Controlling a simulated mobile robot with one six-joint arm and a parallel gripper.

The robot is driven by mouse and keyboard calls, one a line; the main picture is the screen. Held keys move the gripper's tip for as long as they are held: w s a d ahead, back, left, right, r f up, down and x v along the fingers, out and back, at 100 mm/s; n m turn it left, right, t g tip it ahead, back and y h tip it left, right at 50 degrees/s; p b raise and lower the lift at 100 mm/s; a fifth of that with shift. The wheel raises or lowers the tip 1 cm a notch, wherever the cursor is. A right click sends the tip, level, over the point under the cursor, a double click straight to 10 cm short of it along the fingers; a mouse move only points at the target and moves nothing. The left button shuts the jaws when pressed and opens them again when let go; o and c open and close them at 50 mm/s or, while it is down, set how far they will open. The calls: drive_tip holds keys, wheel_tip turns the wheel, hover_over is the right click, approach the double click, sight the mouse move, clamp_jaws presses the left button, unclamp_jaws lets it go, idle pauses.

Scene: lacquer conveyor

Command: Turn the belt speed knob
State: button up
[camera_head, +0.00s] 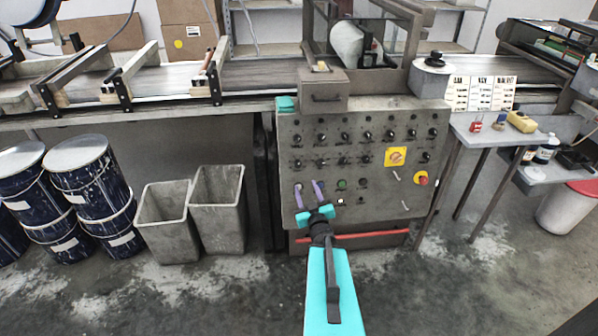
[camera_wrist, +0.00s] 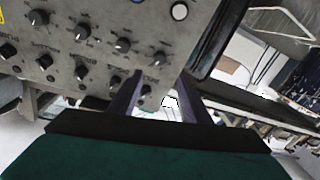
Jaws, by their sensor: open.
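A grey control panel (camera_head: 380,206) stands under the conveyor in the head view, with rows of small black knobs (camera_head: 366,135). Several of these knobs (camera_wrist: 122,46) show close up in the wrist view, each with a pale pointer mark.
The panel also has a red button on yellow (camera_head: 421,178), a yellow plate (camera_head: 395,156) and a green button (camera_head: 342,184). A grey box (camera_head: 323,99) juts out above. Grey bins (camera_head: 218,215) and blue drums (camera_head: 87,180) stand left; a side table (camera_head: 487,135) stands right.

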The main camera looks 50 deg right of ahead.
sight(298, 165)
drive_tip(key=b+x, duration=0.7)
drive_tip(key=b, duration=0.7)
drive_tip(key=shift+w+d+f, duration=0.15)
drive_tip(key=shift+w, duration=0.05)
idle(0.6)
drive_tip(key=shift+x, duration=2.75)
drive_tip(key=c, duration=1)
drive_tip(key=shift+c, duration=0.2)
